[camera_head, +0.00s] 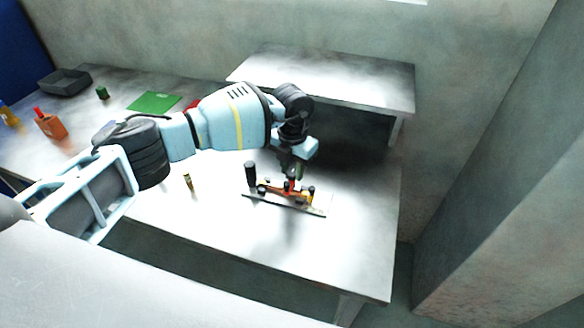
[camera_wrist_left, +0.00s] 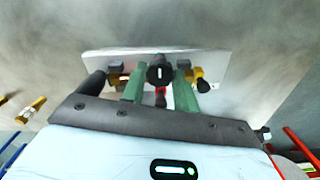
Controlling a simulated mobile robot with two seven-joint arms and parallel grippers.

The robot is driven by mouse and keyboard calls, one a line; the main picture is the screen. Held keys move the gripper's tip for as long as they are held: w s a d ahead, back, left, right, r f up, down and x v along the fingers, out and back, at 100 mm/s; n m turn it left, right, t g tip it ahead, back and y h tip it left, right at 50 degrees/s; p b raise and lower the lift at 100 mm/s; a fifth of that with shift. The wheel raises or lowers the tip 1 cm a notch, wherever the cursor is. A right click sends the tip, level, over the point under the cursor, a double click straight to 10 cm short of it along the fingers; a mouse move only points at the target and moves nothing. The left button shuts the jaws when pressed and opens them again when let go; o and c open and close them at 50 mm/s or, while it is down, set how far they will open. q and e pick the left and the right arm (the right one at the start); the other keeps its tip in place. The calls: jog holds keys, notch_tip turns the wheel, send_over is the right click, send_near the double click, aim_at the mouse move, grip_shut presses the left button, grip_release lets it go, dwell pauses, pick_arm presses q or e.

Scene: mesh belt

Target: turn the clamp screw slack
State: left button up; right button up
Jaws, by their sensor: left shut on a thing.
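The clamp screw shows in the left wrist view as a round black knob with a white mark (camera_wrist_left: 160,74). My left gripper (camera_head: 291,177) reaches down over the fixture from above. In the left wrist view its two green fingers (camera_wrist_left: 158,84) stand on either side of the knob, shut on it. The fingers hide part of the fixture. My right gripper is not in view.
A small brass piece (camera_head: 188,181) stands left of the fixture. A second white table (camera_head: 330,72) stands behind. The table's front right is clear.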

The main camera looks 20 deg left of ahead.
aim_at(292, 172)
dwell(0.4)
pick_arm(q)
jog(key=o, duration=1)
jog(key=shift+r, duration=3.95)
jog(key=shift+f, duration=0.1)
